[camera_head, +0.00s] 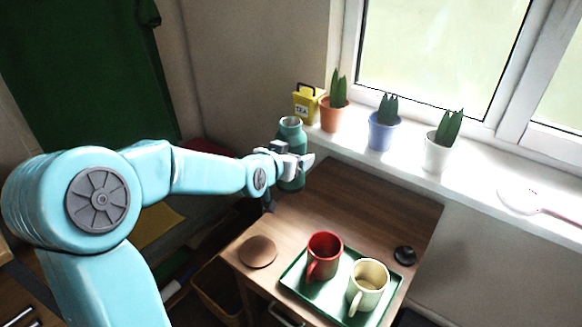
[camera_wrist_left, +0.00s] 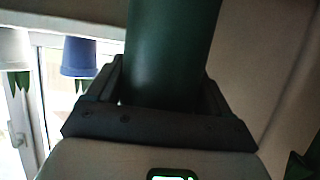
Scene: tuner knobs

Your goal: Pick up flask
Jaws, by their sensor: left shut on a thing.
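The flask (camera_head: 290,132) is green with an open pale rim at its top. It stands upright at the far left corner of the wooden table, near the window sill. My left gripper (camera_head: 298,163) reaches in from the left and is shut on the flask's body. In the left wrist view the dark green flask (camera_wrist_left: 170,50) fills the space between the fingers of the left gripper (camera_wrist_left: 160,95). The flask's base is partly hidden by the gripper, so I cannot tell whether it touches the table. My right gripper is not in view.
A green tray (camera_head: 333,312) holds a red mug (camera_head: 324,256) and a cream mug (camera_head: 368,284) on the wooden table (camera_head: 350,205). A brown round object (camera_head: 257,251) and a black knob-like object (camera_head: 405,255) lie beside it. Potted plants (camera_head: 384,122) and a yellow tea tin (camera_head: 305,104) line the sill.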

